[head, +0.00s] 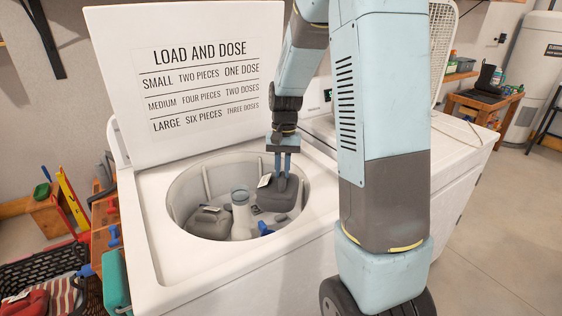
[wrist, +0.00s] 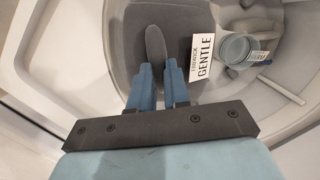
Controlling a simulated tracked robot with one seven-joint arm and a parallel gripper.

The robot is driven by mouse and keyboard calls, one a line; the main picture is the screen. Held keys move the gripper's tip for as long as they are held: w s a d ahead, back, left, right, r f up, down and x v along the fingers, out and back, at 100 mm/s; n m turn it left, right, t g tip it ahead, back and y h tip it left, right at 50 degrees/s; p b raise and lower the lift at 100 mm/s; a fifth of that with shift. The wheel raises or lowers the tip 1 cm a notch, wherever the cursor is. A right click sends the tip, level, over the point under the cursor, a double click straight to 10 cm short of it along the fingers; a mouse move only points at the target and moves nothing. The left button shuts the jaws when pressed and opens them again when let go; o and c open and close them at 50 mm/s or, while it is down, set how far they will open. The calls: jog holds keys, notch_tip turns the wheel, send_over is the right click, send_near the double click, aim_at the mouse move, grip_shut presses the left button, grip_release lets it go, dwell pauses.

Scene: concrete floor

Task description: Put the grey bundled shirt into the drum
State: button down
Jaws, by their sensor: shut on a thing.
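The grey bundled shirt (head: 282,195) is a dark grey lump with a white tag. In the wrist view (wrist: 125,35) the tag reads GENTLE. My gripper (head: 281,172) points down over the right part of the drum, its blue fingers shut on a raised ridge of the bundle; in the wrist view the fingertips (wrist: 158,72) flank that ridge. The bundle hangs within the drum (head: 185,187) opening, right of the centre post. I cannot tell whether it touches anything below. The white drum is open from above.
Another dark grey tagged bundle (head: 208,222) lies in the drum at the left. A pale centre post (head: 241,213) with a bluish cup-like top stands mid-drum, and a small blue thing (head: 265,229) lies near it. The washer lid (head: 192,90) stands open behind.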

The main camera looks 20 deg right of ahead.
notch_tip(320, 180, down, 19)
jog(key=shift+r, duration=0.15)
dwell(1.3)
jog(key=c, duration=1)
grip_release()
jog(key=shift+r, duration=13.05)
jog(key=s+r+n+t, duration=0.1)
jog(key=s+r+t, duration=0.1)
jog(key=s+r, duration=0.2)
jog(key=s+a+r+n+t, duration=0.1)
jog(key=s+r+n+t, duration=0.1)
jog(key=s, duration=0.8)
jog(key=s+a+r+n+t+h, duration=0.1)
jog(key=s+r+t, duration=0.2)
jog(key=s+r, duration=0.3)
jog(key=shift+s+a+r+n, duration=0.15)
jog(key=shift+s+n, duration=0.15)
jog(key=shift+s, duration=0.7)
